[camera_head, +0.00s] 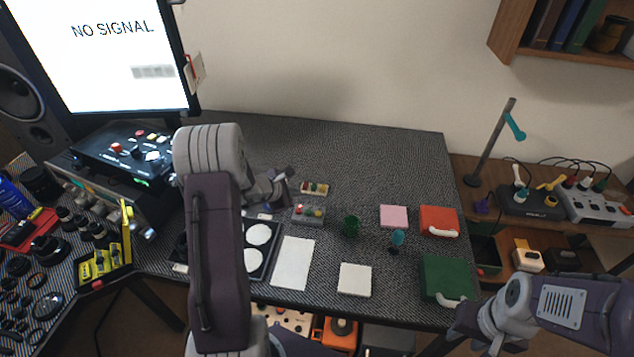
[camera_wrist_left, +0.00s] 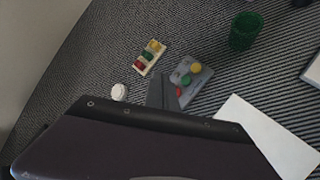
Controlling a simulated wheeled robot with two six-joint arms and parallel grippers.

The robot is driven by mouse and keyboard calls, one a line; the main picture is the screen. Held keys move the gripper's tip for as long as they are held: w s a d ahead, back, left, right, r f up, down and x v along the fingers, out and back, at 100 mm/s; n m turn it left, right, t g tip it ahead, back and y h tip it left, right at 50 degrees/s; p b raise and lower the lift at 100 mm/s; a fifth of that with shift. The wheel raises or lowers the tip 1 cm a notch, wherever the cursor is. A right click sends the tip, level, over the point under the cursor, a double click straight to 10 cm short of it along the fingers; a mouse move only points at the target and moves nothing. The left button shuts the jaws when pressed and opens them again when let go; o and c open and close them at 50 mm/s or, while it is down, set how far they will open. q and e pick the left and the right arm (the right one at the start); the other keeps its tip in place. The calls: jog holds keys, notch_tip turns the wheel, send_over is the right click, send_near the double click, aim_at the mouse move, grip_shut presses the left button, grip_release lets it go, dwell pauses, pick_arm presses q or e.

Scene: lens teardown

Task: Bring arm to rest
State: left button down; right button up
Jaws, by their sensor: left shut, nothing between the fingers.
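My left arm (camera_head: 217,260) comes up from the bottom in the head view and bends at a grey joint. My left gripper (camera_head: 285,182) is shut and empty above the dark striped table, left of a small tray of colored buttons (camera_head: 314,188). In the left wrist view its fingertips (camera_wrist_left: 163,92) show beside a grey button box (camera_wrist_left: 193,80). My right arm (camera_head: 570,305) is at the lower right in the head view. My right gripper (camera_head: 482,335) is low beside the table's front right corner, and its fingers are too unclear to read.
A white sheet (camera_head: 293,263), a white square block (camera_head: 355,280), a green cup (camera_head: 351,226), a pink pad (camera_head: 394,216), a red case (camera_head: 439,220) and a green case (camera_head: 447,279) lie on the table. A monitor (camera_head: 110,60) stands at the left. The table's back right is clear.

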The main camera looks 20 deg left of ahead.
pick_arm(q)
jog(key=shift+w+d+r, duration=0.1)
jog(key=shift+d, duration=0.25)
jog(key=w+d+r+m+h+p, duration=0.1)
jog(key=w+d+r+m+p, duration=0.15)
jog(key=d+r, duration=0.5)
jog(key=s+d+r+m+g+h, duration=0.2)
jog(key=s+d+r+m+g, duration=0.1)
jog(key=s+d+m, duration=0.8)
jog(key=s+a+f+m+g+y, duration=0.1)
jog(key=s+f+m+g+y, duration=0.1)
jog(key=s+m, duration=0.3)
jog(key=s+a+f+m+g+y+p, duration=0.1)
jog(key=s+a+f+m+g+y, duration=0.1)
jog(key=s+m, duration=0.4)
jog(key=s, duration=0.5)
jog(key=shift+s+a+f+g+y, duration=0.15)
jog(key=shift+a+f+g+y, duration=0.15)
jog(key=shift+g, duration=0.1)
